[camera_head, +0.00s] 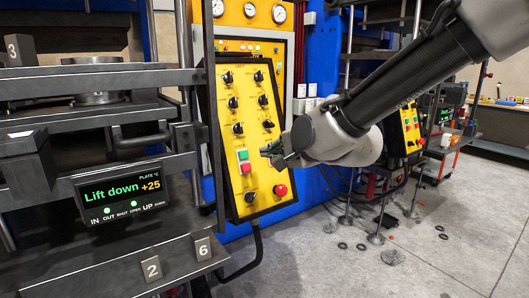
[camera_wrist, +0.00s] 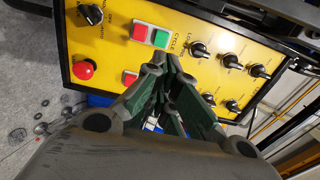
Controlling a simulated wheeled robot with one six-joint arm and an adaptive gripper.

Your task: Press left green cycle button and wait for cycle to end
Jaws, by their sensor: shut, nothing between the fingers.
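The yellow control panel (camera_head: 262,95) stands in the middle of the head view. Its green button (camera_head: 243,155) sits directly above a red one (camera_head: 245,168). In the wrist view, the green button (camera_wrist: 160,39) lies beside the red button (camera_wrist: 140,33) and a label reading "CYCLE". My gripper (camera_head: 268,153) is shut and empty, just right of the green button in the head view. In the wrist view my gripper (camera_wrist: 166,62) points at the panel just below the green button. I cannot tell whether the fingertips touch the panel.
The display (camera_head: 125,190) reads "Lift down" and "+25", with two green lights lit. The press's dark plates (camera_head: 80,85) fill the left side. Several black knobs (camera_head: 232,103) and a red mushroom button (camera_head: 281,190) project from the panel. Open floor (camera_head: 400,265) lies at right.

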